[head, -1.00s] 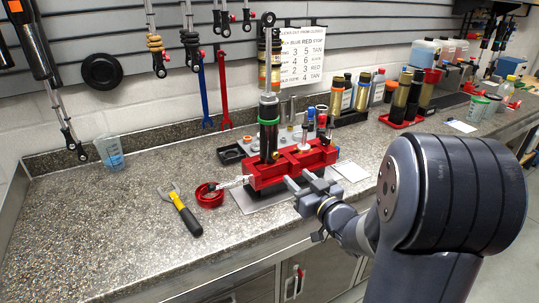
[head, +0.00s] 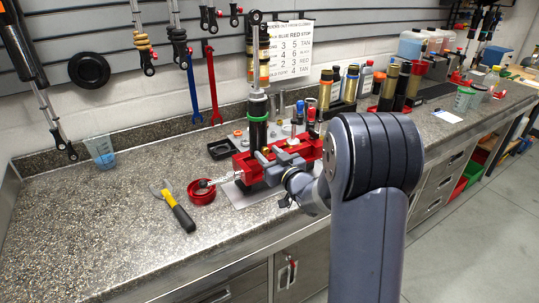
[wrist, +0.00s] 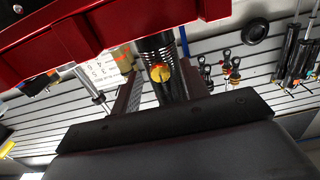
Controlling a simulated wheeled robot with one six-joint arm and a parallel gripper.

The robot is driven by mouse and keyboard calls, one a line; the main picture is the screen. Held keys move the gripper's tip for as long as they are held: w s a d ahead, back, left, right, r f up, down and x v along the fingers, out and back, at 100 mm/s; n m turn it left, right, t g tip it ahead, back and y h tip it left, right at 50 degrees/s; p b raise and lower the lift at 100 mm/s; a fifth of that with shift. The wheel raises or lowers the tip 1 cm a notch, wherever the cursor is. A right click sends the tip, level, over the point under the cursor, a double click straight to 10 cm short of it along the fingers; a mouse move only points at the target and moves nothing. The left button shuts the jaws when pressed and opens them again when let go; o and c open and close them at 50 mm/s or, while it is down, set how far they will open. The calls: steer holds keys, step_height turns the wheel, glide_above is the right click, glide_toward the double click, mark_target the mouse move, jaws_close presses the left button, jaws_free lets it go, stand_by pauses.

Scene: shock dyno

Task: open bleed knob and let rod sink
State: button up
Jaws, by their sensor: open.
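A shock stands upright in a red vise (head: 305,150) on the bench. It has a dark body (head: 258,135), a green collar (head: 258,118) and a rod eyelet (head: 255,17) at the top. My gripper (head: 266,166) reaches in from the right at the front of the vise, low beside the shock. In the wrist view my gripper (wrist: 163,88) is open, with its fingers on either side of a small yellow-orange knob (wrist: 160,73) on the dark body. The knob lies between the fingers or just beyond them; contact cannot be told. In the head view the knob is hidden.
A blue-filled cup (head: 101,154) stands at the back left. The front left bench is clear.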

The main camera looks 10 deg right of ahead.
steer(key=shift+c, duration=0.2)
jaws_close()
